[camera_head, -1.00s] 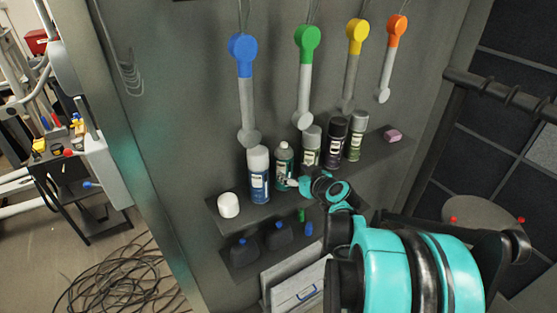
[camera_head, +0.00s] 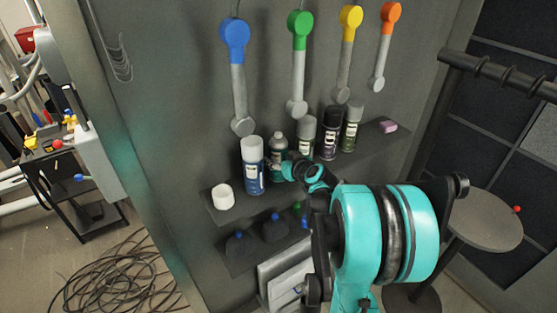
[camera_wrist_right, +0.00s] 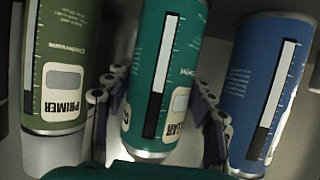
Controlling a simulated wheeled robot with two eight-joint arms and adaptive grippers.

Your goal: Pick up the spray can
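Several spray cans stand in a row on the upper wall shelf (camera_head: 231,212). The teal can labelled CLEAR (camera_head: 279,152) is second from the left, and it fills the middle of the right wrist view (camera_wrist_right: 164,75). My right gripper (camera_wrist_right: 160,100) has one finger on each side of this can, in the gaps between it and its neighbours. The fingers look spread, with narrow gaps to the can. The blue can (camera_wrist_right: 268,90) is right of the fingers, the green PRIMER can (camera_wrist_right: 58,70) left. In the head view my right gripper (camera_head: 289,171) is small and partly hidden. My left gripper is out of view.
A white cap (camera_head: 223,197) and a pink block (camera_head: 388,126) sit at the shelf ends. Blue-capped dark bottles (camera_head: 273,229) stand on the lower shelf. Coloured hanging tools, including a blue one (camera_head: 236,55), hang above. A round stool (camera_head: 482,222) is at the right.

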